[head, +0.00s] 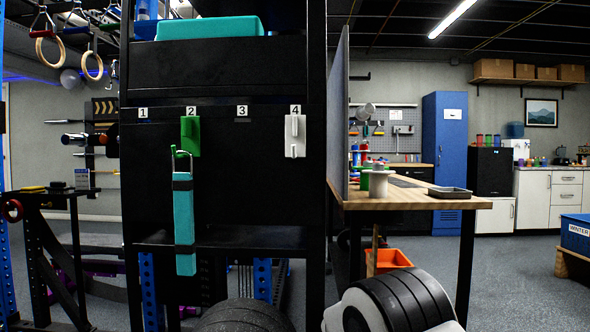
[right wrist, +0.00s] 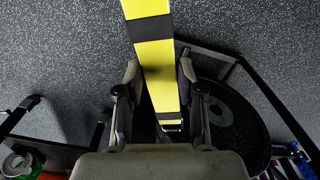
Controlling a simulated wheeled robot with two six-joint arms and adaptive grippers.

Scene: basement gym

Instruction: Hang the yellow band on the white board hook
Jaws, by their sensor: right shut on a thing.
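The white board hook (head: 295,136) is mounted under label 4 on the black rack and is bare. The yellow band (right wrist: 150,62), with black stripes across it, lies between the fingers of my right gripper (right wrist: 160,72) in the right wrist view. The gripper is shut on it. The band runs out of the top of that view, and a small metal loop shows at its lower end, near the palm. Neither the yellow band nor either gripper shows in the head view.
A teal band (head: 184,215) hangs from the green board hook (head: 190,137) under label 2. A black shelf (head: 225,238) juts out below the hooks. A wooden table (head: 420,199) with a tray (head: 449,192) stands to the right, beside a dark upright panel.

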